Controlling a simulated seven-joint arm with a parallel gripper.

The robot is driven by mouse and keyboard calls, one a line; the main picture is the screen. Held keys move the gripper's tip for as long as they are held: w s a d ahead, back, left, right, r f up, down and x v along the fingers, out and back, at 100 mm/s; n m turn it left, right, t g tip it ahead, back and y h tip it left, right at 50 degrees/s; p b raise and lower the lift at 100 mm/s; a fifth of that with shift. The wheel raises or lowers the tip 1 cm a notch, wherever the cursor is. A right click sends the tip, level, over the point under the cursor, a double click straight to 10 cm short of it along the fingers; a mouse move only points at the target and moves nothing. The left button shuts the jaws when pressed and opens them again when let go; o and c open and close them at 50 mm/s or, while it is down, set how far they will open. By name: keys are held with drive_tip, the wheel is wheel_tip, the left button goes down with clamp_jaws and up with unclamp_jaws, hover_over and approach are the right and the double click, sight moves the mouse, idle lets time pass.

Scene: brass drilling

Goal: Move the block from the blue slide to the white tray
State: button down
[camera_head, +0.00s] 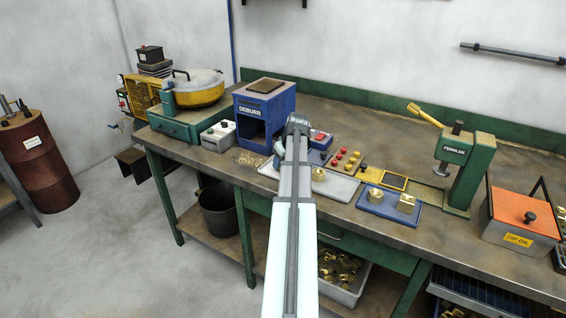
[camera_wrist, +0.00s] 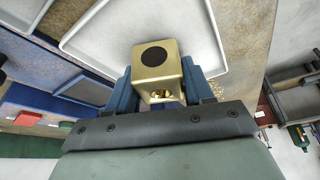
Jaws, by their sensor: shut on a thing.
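My gripper (camera_wrist: 158,95) is shut on a brass block (camera_wrist: 170,72) with a dark round spot on its upper face. In the wrist view the block overlaps the white tray (camera_wrist: 95,45); whether it touches the tray I cannot tell. In the head view my arm hides the gripper's fingers. A brass block (camera_head: 318,174) shows just right of my arm, over the white tray (camera_head: 338,190); it seems to be the held one. Two more brass blocks, a left one (camera_head: 375,195) and a right one (camera_head: 406,204), stand on a blue plate (camera_head: 386,212), likely the blue slide.
A blue machine (camera_head: 255,118) stands behind the tray on the left.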

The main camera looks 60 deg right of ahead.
drive_tip(key=shift+f, duration=0.25)
drive_tip(key=shift+c, duration=2.2)
unclamp_jaws()
drive_tip(key=v, duration=1.2)
drive_tip(key=shift+a, duration=0.1)
